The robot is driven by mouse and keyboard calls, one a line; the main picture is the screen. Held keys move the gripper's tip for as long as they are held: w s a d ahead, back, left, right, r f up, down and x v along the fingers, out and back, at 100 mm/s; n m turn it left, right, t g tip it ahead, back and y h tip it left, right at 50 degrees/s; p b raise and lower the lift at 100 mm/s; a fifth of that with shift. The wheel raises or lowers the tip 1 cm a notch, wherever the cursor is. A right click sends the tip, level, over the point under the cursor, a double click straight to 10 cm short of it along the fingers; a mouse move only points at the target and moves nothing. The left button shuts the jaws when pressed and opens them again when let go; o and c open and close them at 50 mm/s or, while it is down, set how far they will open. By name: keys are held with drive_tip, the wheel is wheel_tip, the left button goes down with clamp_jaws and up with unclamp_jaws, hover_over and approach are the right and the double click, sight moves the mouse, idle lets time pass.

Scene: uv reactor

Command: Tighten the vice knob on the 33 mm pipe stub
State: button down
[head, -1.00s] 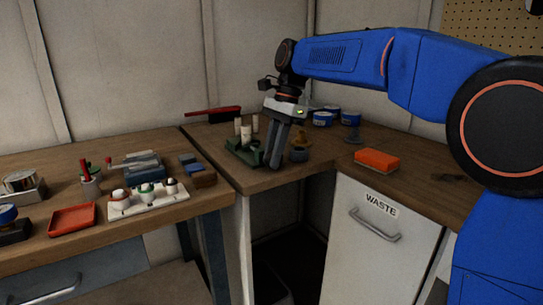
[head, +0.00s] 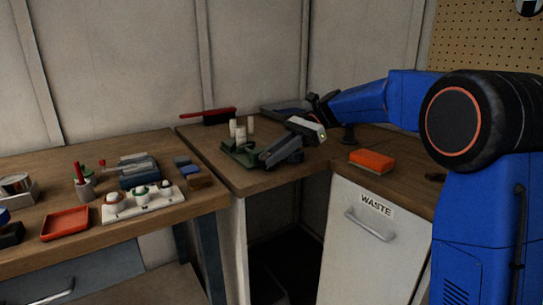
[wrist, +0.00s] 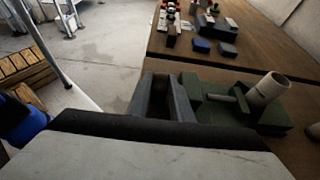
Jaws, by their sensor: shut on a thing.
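The green vice (head: 240,154) stands near the front left corner of the right-hand bench. A pale pipe stub (head: 241,134) stands upright at it; in the wrist view the stub (wrist: 266,90) rises from the green vice (wrist: 262,118) beside its rod. My gripper (head: 268,157) comes in low and nearly level from the right, with its fingertips at the vice's right side in the head view. In the wrist view my gripper (wrist: 167,97) is at the rod's end of the vice. It is shut on the vice knob, which the fingers hide.
More pale stubs (head: 250,126) stand behind the vice. A red-handled brush (head: 217,117) lies at the back. An orange sponge (head: 371,161) lies to the right, above the waste cabinet (head: 372,225). The left bench holds a white tray (head: 150,202) and a red tray (head: 66,223).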

drive_tip(key=shift+w+d+g+y, duration=0.1)
drive_tip(key=shift+g+y, duration=0.3)
drive_tip(key=shift+y, duration=0.1)
drive_tip(key=c, duration=1.9)
unclamp_jaws()
drive_tip(key=shift+o, duration=0.2)
